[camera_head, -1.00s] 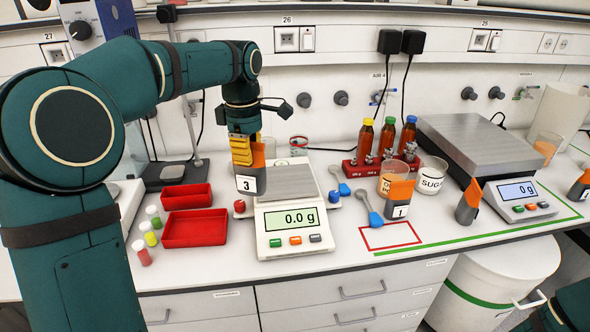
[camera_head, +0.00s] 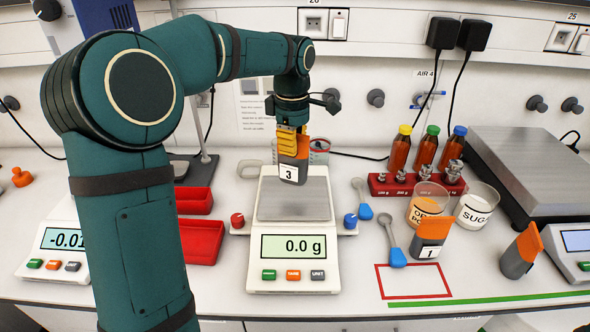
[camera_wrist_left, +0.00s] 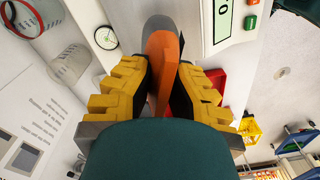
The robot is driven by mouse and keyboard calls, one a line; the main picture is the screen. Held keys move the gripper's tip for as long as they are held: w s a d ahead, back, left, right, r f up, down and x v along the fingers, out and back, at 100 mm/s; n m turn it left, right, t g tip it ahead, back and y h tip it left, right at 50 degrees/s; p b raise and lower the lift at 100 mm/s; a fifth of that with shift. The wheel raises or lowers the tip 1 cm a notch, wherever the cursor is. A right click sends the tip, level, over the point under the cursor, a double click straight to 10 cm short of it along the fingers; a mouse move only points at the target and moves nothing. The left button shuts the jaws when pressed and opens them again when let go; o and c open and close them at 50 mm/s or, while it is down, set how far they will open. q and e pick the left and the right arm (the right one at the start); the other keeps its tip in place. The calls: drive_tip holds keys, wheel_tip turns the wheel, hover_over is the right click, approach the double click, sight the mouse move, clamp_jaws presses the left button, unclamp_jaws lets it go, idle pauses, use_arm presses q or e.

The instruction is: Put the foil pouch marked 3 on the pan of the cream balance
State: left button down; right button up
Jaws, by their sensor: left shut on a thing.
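The foil pouch marked 3 (camera_head: 292,171) is grey and orange with a white label. My left gripper (camera_head: 291,142) is shut on its orange upper part and holds it upright, over or just behind the pan. The pouch also shows between the yellow fingers in the left wrist view (camera_wrist_left: 163,58). The cream balance (camera_head: 292,246) reads 0.0 g, and its grey square pan (camera_head: 296,205) looks bare. I cannot tell the exact gap between pouch and pan. My right gripper does not show.
The pouch marked 1 (camera_head: 431,239) and another orange-topped pouch (camera_head: 521,252) stand to the right. Blue spoons (camera_head: 390,243) lie right of the balance. Red trays (camera_head: 201,240) lie left. A second balance (camera_head: 58,245) reads about -0.01.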

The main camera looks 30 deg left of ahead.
sight(293, 163)
use_arm(q)
wheel_tip(293, 163, down, 5)
drive_tip(key=shift+w+f+b, duration=0.1)
drive_tip(key=shift+w+b, duration=0.05)
drive_tip(key=shift+b, duration=0.45)
drive_tip(key=c, duration=1.1)
unclamp_jaws()
wheel_tip(293, 163, up, 12)
drive_tip(key=p, duration=0.3)
